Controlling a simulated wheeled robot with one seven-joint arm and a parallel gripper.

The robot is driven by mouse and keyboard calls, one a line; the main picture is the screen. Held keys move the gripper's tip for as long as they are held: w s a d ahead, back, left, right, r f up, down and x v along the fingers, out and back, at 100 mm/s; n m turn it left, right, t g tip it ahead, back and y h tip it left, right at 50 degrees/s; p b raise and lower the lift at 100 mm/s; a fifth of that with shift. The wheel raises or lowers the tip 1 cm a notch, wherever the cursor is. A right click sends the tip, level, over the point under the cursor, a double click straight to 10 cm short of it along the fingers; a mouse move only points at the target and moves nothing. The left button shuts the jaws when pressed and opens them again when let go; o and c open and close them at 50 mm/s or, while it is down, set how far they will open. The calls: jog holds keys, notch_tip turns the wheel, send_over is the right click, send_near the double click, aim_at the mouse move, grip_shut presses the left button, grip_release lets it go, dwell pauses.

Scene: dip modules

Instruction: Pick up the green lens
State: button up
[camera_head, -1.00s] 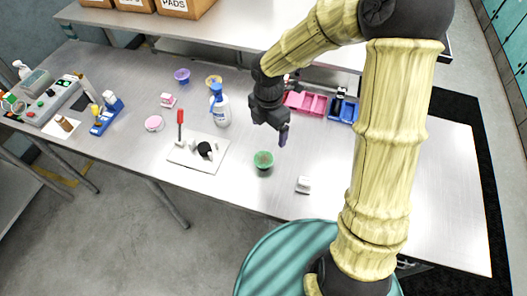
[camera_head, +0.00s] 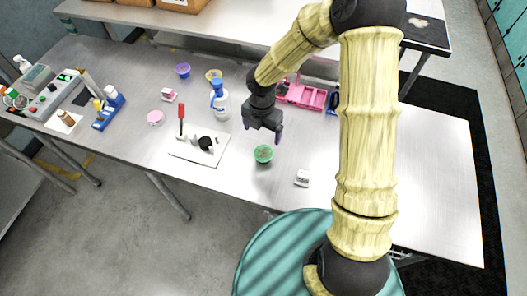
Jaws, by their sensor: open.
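The green lens, seen as a small round green cup-like piece (camera_head: 263,153), sits on the metal table (camera_head: 420,150) near its front edge. Its inside looks darker and speckled. My gripper (camera_head: 262,131) is open and empty. It points down just behind the green piece in the picture, with its fingers spread left and right. I cannot tell its exact height, but it looks above the table and apart from the piece.
A white board (camera_head: 199,148) with black and red-handled items lies to the left. A spray bottle (camera_head: 221,102) stands close to the gripper's left. A pink bin (camera_head: 305,97) stands behind. The right table area is clear.

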send_over(263, 153)
notch_tip(263, 153, down, 6)
jog(key=shift+a+r+p, duration=0.1)
jog(key=shift+r+p, duration=0.05)
jog(key=shift+p, duration=0.2)
notch_tip(263, 153, down, 5)
jog(key=shift+r+p, duration=0.15)
jog(key=shift+p, duration=0.85)
jog(key=shift+w+f, duration=0.15)
jog(key=shift+f, duration=0.15)
jog(key=shift+d, duration=0.2)
jog(key=shift+a, duration=0.15)
jog(key=c, duration=1.1)
